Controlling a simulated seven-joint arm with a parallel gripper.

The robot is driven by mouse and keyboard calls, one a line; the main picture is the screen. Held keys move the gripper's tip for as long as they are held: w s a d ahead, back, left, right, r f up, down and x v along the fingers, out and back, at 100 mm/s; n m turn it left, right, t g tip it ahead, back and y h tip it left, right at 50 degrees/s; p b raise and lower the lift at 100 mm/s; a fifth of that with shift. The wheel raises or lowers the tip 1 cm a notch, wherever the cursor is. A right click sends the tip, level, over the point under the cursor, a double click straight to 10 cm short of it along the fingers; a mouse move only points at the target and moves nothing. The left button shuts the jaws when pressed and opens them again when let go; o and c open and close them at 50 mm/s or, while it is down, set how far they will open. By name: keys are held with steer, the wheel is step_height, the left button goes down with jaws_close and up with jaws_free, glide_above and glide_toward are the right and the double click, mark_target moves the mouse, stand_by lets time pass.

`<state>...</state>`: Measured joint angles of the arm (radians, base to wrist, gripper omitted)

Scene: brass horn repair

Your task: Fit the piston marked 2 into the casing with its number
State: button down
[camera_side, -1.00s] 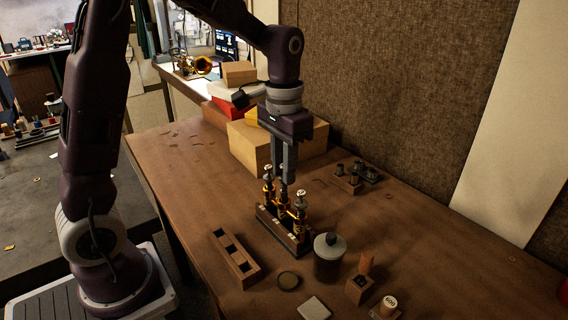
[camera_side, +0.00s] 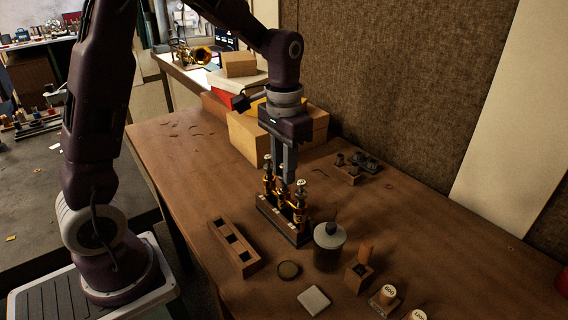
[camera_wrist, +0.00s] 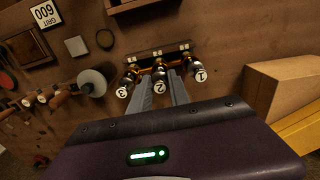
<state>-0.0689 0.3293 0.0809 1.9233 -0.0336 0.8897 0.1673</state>
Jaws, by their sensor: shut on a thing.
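The brass valve block (camera_side: 284,226) stands on the bench with three capped pistons upright in a row. In the wrist view, the caps read 3, 2 and 1 from left to right. My gripper (camera_wrist: 160,76) is shut on piston 2 (camera_wrist: 160,87), the middle one, with a finger on each side. Piston 3 (camera_wrist: 121,92) and piston 1 (camera_wrist: 200,75) stand on either side, also at the block. Piston 2 is in line with the middle casing, but its lower end is hidden, so its depth is unclear. The small white tags on the block (camera_wrist: 158,52) are too small to read.
A wooden rack with empty square holes (camera_side: 222,233) lies left of the block. A lidded jar (camera_side: 328,250) stands close on the right. A round tin (camera_side: 289,270), a pale pad (camera_side: 313,300) and small wooden pieces lie in front. Boxes (camera_side: 242,135) stand behind.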

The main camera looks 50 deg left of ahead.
steer(key=shift+f, duration=0.5)
steer(key=c, duration=0.8)
jaws_free()
steer(key=shift+r, duration=3.5)
steer(key=s+d+r+t, duration=0.1)
steer(key=s+t, duration=0.1)
steer(key=s, duration=0.4)
steer(key=s+d+r+t, duration=0.1)
steer(key=s+d, duration=0.1)
steer(key=s, duration=0.5)
steer(key=s+d+r+t, duration=0.1)
steer(key=s+t, duration=0.1)
steer(key=s, duration=0.5)
steer(key=shift+d+r+t, duration=0.25)
steer(key=shift+r+t, duration=0.05)
steer(key=shift+r, duration=0.1)
